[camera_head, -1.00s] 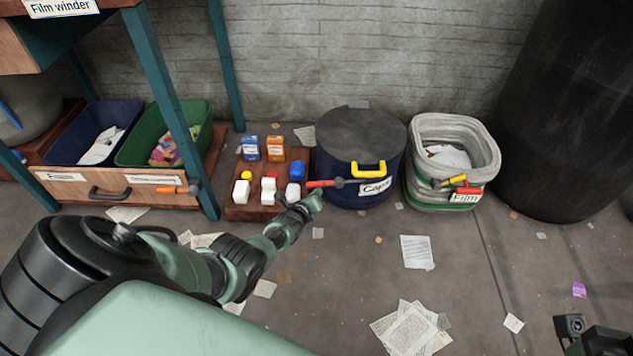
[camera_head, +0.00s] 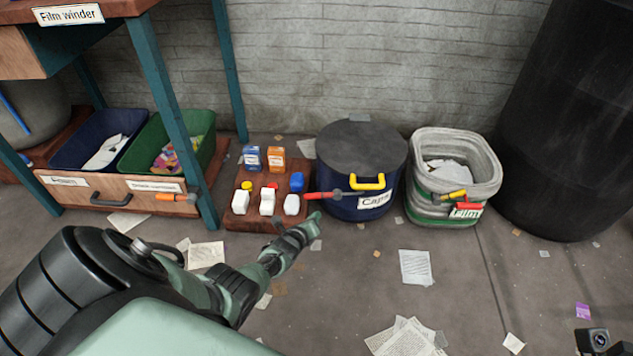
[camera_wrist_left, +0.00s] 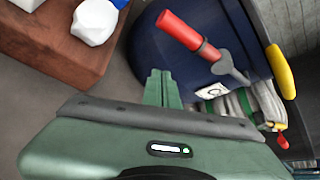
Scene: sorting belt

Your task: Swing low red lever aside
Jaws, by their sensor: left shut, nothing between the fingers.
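The red lever (camera_head: 325,195) sticks out to the left from the front of a dark blue bin (camera_head: 345,206) labelled Caps. Its red grip and grey shank also show in the left wrist view (camera_wrist_left: 180,30), slanting down to the right. My left gripper (camera_head: 316,217) is shut and empty, low in front of the bin and just below the lever. In the left wrist view its closed green fingers (camera_wrist_left: 162,85) point toward the bin, below the red grip in the picture. I see no clear contact with the lever.
A yellow handle (camera_head: 368,182) sits on the bin's front. Left is a low wooden block (camera_head: 238,219) with bottles and boxes. Right is a grey-green tub (camera_head: 425,205) with yellow and red handles. Papers lie on the open floor.

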